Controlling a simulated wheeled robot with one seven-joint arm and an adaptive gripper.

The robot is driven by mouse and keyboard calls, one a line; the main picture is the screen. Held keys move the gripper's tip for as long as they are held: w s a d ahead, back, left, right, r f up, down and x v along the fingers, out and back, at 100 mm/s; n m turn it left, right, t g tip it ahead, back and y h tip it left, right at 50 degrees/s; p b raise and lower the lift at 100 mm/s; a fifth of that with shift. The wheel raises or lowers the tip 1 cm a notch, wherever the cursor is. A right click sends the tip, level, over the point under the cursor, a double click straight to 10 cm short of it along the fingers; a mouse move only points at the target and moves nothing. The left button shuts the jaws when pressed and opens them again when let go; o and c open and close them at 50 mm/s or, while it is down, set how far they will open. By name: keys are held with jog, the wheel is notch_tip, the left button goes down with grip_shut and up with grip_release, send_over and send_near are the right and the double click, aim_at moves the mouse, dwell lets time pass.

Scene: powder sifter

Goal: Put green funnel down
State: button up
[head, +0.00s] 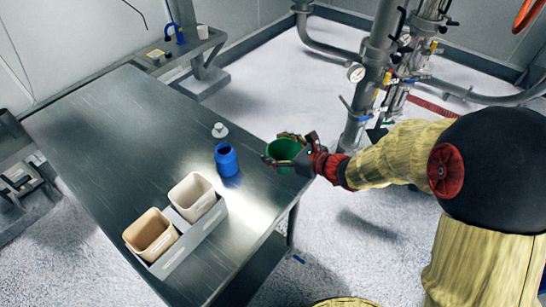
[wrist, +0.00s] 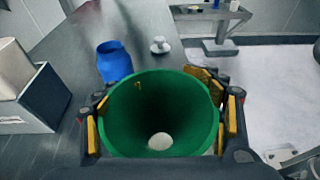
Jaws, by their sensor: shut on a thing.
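The green funnel (head: 284,148) is in my gripper (head: 293,153) at the right edge of the metal table (head: 130,120). In the wrist view the funnel (wrist: 125,122) is upright with its wide mouth facing the camera, and the bottom opening shows pale. The gripper's yellow-padded fingers (wrist: 160,118) are closed around both sides of it. I cannot tell whether the funnel's lower end touches the table; it is hidden.
A blue bottle (head: 226,160) stands left of the funnel, with a small white stopper-like piece (head: 220,130) behind it. A grey holder (head: 188,238) with two bins stands at the front. Pipes (head: 375,60) rise at right.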

aim_at(280, 156)
jog(key=shift+w+f, duration=0.3)
jog(key=shift+f, duration=0.05)
jog(key=shift+w+a+f+b, duration=0.15)
jog(key=shift+f+b, duration=0.35)
jog(key=shift+f, duration=0.4)
jog(key=shift+w+d+f+b, duration=0.1)
jog(key=shift+f+b, duration=0.4)
jog(key=shift+f, duration=0.35)
jog(key=shift+f, duration=0.1)
jog(key=shift+f, duration=0.15)
jog(key=o, duration=1.3)
